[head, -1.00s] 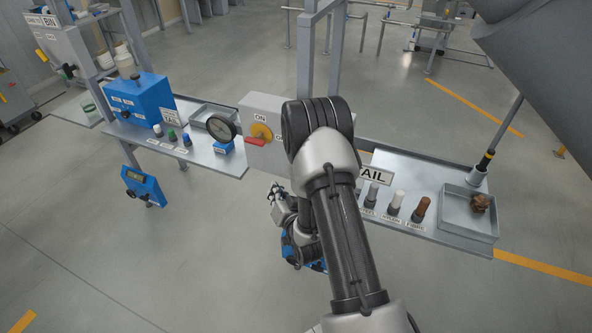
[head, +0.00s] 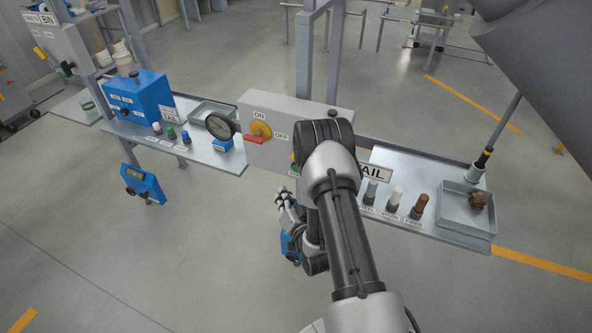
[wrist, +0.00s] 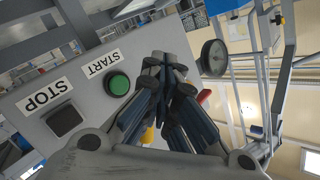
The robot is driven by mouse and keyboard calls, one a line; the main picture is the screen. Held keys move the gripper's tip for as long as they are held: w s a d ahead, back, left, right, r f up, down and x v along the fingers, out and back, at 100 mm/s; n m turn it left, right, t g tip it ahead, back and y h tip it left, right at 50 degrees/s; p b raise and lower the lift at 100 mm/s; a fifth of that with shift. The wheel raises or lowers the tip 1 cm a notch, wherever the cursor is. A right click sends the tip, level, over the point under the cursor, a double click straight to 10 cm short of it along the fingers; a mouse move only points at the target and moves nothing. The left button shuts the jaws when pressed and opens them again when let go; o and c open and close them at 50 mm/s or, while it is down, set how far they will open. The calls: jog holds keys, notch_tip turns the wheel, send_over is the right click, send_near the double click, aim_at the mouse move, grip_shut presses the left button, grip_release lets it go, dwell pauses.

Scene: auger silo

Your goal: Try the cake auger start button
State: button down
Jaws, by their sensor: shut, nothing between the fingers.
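The grey control box (head: 300,112) stands mid-bench in the head view, with a yellow rotary switch with a red handle (head: 260,132) marked ON and OFF. In the wrist view the green start button (wrist: 118,84) sits under a START label (wrist: 103,64), beside a dark stop button (wrist: 64,120) with a STOP label (wrist: 45,95). My gripper (wrist: 168,66) is shut and empty, its fingertips just right of the green button in the picture; contact cannot be told. In the head view my gripper (head: 284,198) hangs in front of the box.
A dial gauge (head: 219,126) and blue box (head: 143,97) stand on the left shelf. The right shelf holds a tray (head: 466,211) with a brown lump and several labelled plugs (head: 395,197). A blue handheld device (head: 143,186) hangs below the left shelf. The floor in front is clear.

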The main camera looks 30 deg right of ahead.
jog(key=w+d+b, duration=0.1)
jog(key=w+d, duration=0.3)
jog(key=d, duration=0.1)
jog(key=shift+d, duration=0.2)
jog(key=shift+w, duration=0.15)
dwell(1.2)
jog(key=shift+w+d+b, duration=0.25)
jog(key=shift+d+b, duration=0.1)
jog(key=shift+b, duration=0.05)
jog(key=shift+w+d, duration=0.3)
jog(key=shift+d, duration=0.1)
dwell(1.1)
jog(key=shift+s+a, duration=0.6)
jog(key=shift+a, duration=0.15)
jog(key=shift+s+a, duration=0.8)
jog(key=shift+a, duration=0.2)
jog(key=shift+s+a, duration=0.75)
jog(key=shift+a, duration=0.2)
